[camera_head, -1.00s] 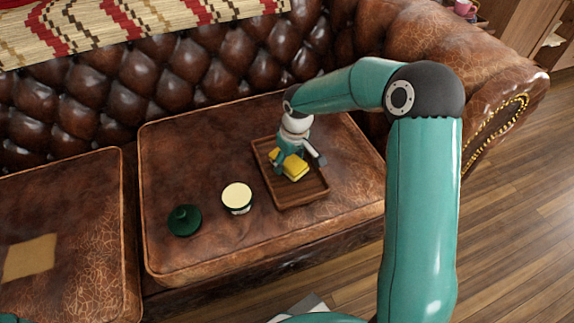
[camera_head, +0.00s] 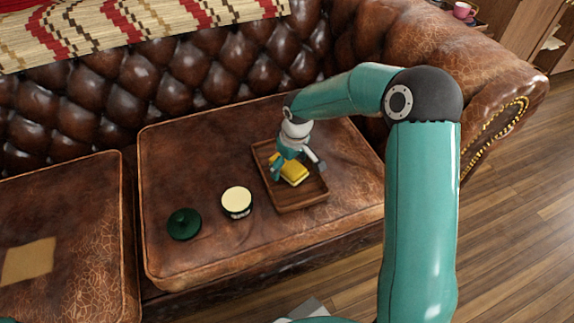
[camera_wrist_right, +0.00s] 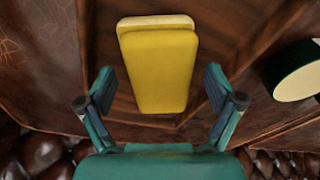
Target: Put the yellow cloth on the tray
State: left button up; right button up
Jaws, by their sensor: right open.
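The folded yellow cloth (camera_head: 294,174) lies on the brown wooden tray (camera_head: 302,199), which rests on the sofa seat. In the right wrist view the cloth (camera_wrist_right: 160,65) lies flat on the tray's bare wood (camera_wrist_right: 140,130), just beyond my fingers. My right gripper (camera_head: 297,168) is over the tray, close above the cloth. In the wrist view my right gripper (camera_wrist_right: 160,88) is open, its fingers apart on either side of the cloth's near end and not pressing on it. My left gripper is not in view.
A round container with a cream top (camera_head: 237,201) stands left of the tray, and it also shows in the wrist view (camera_wrist_right: 298,80). A dark green lid (camera_head: 184,223) lies farther left. The tufted sofa back (camera_head: 200,75) rises behind. The front seat leather (camera_head: 235,250) is clear.

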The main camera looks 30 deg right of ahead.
aim_at(293, 168)
notch_tip(293, 168, up, 12)
jog(key=s+p, duration=0.1)
jog(key=p, duration=0.2)
jog(key=shift+s+d+p, duration=0.15)
jog(key=shift+s+p, duration=0.25)
jog(key=shift+f, duration=0.1)
